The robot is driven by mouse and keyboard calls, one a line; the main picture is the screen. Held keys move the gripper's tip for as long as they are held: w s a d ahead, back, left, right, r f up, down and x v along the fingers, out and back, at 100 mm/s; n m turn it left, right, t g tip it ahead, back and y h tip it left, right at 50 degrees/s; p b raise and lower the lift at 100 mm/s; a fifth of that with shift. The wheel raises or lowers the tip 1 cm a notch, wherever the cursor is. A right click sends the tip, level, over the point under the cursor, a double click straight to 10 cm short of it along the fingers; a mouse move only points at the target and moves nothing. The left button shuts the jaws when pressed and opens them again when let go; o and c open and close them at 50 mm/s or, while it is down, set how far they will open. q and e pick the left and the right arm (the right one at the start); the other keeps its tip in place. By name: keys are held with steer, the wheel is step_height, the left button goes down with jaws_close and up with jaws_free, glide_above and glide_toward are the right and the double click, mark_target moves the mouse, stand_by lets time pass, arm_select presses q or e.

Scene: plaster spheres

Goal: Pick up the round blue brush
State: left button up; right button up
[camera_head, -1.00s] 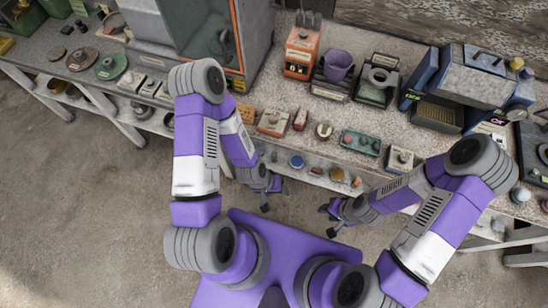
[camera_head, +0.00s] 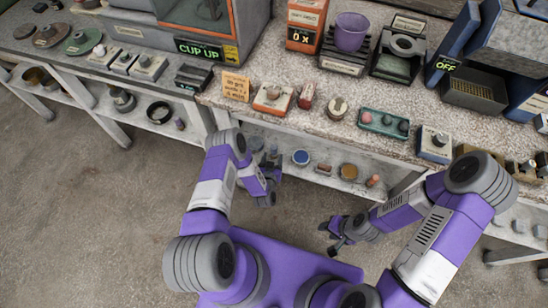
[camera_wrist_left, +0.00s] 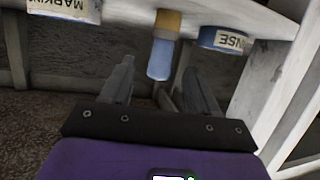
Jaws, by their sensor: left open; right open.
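A small pale-blue cylinder with a tan end (camera_wrist_left: 162,50), which may be the round blue brush, shows in the left wrist view at the edge of a pale shelf. It appears between and beyond the fingertips of my left gripper (camera_wrist_left: 160,78), which is open and empty. In the head view this gripper (camera_head: 270,186) is low beside the bench's lower shelf. A small bluish thing (camera_head: 273,152) is just above it there, partly hidden, and I cannot tell its shape. My right gripper (camera_head: 331,238) is open and empty over the floor, apart from the shelf.
The lower shelf also holds a round blue-topped container (camera_head: 301,157), a tan round one (camera_head: 348,171) and a pinkish piece (camera_head: 372,180). In the wrist view, labelled containers flank the cylinder, one at left (camera_wrist_left: 65,8) and one at right (camera_wrist_left: 224,40). The bench top (camera_head: 330,85) overhangs the shelf.

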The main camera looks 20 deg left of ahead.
mark_target(273, 153)
arm_select(q)
steer(key=shift+w+a+f, duration=0.2)
steer(key=shift+w+f, duration=0.15)
steer(key=shift+w, duration=0.05)
steer(key=b+x, duration=0.3)
steer(key=x, duration=0.3)
steer(key=shift+f+b, duration=0.1)
steer(key=shift+b, duration=0.25)
steer(key=shift+w+a, duration=0.1)
steer(key=shift+w, duration=0.3)
steer(key=shift+c, duration=0.2)
steer(key=c, duration=1)
